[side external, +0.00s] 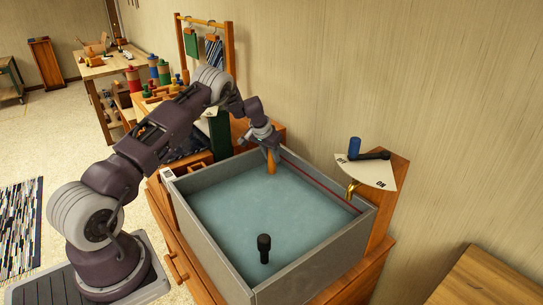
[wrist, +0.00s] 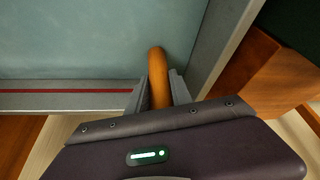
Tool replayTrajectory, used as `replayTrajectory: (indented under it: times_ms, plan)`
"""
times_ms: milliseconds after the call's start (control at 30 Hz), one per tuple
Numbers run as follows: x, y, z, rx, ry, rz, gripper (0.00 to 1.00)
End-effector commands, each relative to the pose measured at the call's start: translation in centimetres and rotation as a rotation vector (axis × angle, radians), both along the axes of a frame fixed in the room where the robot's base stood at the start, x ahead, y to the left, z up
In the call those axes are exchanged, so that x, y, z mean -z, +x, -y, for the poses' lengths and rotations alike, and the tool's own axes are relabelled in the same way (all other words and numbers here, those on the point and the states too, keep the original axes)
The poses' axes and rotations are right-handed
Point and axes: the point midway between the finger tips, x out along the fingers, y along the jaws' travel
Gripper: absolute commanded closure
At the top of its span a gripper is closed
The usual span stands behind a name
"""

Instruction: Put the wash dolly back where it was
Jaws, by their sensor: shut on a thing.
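My gripper (side external: 268,143) is shut on an orange-brown wooden rod, which I take to be the wash dolly (side external: 271,162). It hangs roughly upright inside the far left corner of the grey basin (side external: 205,232). In the wrist view the dolly (wrist: 156,66) shows between the two fingers (wrist: 158,95), with the pale blue basin surface beyond it. Whether its lower end touches the water or the bottom cannot be told. The wooden cabinet (side external: 180,258) carries the basin.
A black upright peg (side external: 264,246) stands in the near part of the basin. At the right are a brass tap (side external: 352,188), an ON/OFF dial plate (side external: 372,174) with a black lever, and a blue cylinder (side external: 354,147). The basin's middle is clear.

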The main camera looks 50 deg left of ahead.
Motion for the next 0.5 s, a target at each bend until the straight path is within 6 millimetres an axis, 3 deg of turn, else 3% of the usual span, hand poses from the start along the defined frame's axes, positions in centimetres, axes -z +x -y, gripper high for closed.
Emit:
replayTrajectory:
  times_ms: [100,133,200,500]
  plan:
    - [0.27,0.03,-0.03,-0.001,0.000,0.001,1.00]
    - [0.30,-0.01,-0.01,-0.001,0.000,0.000,0.68]
    - [0.29,-0.01,-0.01,0.000,0.000,0.000,0.55]
    - [0.23,0.00,0.00,0.000,0.000,0.000,0.52]
